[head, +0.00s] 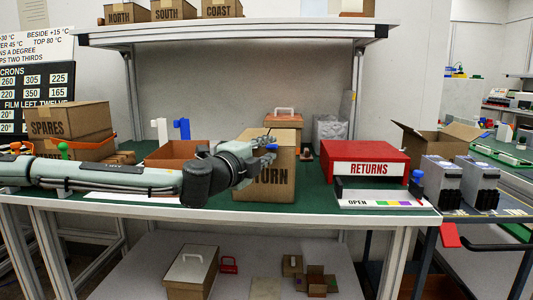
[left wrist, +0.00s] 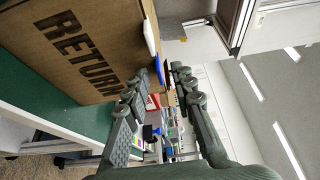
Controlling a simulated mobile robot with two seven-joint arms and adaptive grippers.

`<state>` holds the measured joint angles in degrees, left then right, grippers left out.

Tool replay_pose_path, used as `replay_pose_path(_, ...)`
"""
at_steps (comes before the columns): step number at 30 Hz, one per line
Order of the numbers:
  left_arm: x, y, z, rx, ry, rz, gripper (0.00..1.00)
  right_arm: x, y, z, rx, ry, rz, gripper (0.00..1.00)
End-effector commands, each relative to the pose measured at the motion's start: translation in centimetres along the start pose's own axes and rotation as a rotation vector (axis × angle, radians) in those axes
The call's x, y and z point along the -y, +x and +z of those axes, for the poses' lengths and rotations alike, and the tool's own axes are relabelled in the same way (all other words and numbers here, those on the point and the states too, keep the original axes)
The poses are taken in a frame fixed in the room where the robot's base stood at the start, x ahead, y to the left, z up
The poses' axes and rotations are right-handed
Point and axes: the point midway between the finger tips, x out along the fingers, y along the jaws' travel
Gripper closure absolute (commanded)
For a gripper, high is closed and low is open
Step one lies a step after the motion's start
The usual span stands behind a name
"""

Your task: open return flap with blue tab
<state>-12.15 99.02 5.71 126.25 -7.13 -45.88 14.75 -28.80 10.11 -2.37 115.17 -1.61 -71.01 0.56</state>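The brown carton lettered RETURN (head: 265,190) stands on the green bench top, its first letters hidden behind my left gripper in the head view. In the left wrist view the carton (left wrist: 85,45) fills the upper left, its lettering turned sideways. A blue tab (left wrist: 158,70) and a white tab (left wrist: 149,28) stick out at its top edge. The blue tab (head: 272,147) also shows in the head view, at the gripper's tip. My left gripper (left wrist: 169,66) is partly open, with a narrow gap between its fingertips. The blue tab is close to one fingertip; contact is unclear.
A red RETURNS box (head: 370,160) stands right of the carton, behind a white panel marked OPEN (head: 385,198). A carton with a white handle (head: 283,121) is behind. An orange bin (head: 175,154) and SPARES box (head: 67,120) are at left. A shelf (head: 240,32) spans overhead.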

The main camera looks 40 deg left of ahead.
Motion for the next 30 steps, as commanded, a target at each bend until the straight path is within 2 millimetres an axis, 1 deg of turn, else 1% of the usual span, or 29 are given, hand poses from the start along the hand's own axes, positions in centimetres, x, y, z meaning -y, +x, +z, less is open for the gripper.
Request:
replay_pose_path(7,-0.02,0.02,0.02,0.0,0.0,0.001,0.75,-0.02,-0.04,0.02,0.001,0.0,0.0,0.6)
replay_pose_path(13,-0.02,0.01,0.02,0.0,0.0,0.001,1.0,-0.02,-0.03,0.01,0.0,0.0,0.0,0.6)
replay_pose_path(30,0.02,0.11,-0.01,0.0,0.009,0.005,1.0,0.02,0.0,0.02,0.001,0.0,-0.001,0.6)
